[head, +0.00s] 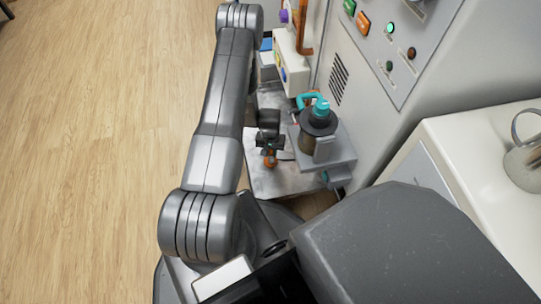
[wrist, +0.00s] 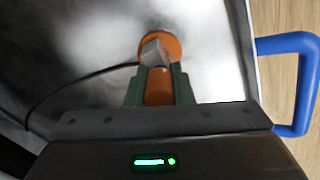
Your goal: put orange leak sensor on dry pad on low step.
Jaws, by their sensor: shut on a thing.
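The orange leak sensor (wrist: 173,45) has a round orange head with a grey block on it, and an orange body between my fingers. A thin dark cable runs from it to the left. My gripper (wrist: 157,80) is shut on its body. In the head view my gripper (head: 269,147) points down over the grey metal low step (head: 265,183), with the orange sensor (head: 270,161) at its tip. I cannot tell whether the sensor touches the surface below. I cannot pick out the dry pad; bright and grey patches show on the metal surface (wrist: 90,60) under the sensor.
A dark cylindrical device with a teal top (head: 319,115) stands on a grey bracket just right of my gripper. A white box with coloured buttons (head: 292,65) is behind. A blue handle (wrist: 297,42) sticks out beyond the surface's right edge. Wooden floor (head: 90,150) lies clear at left.

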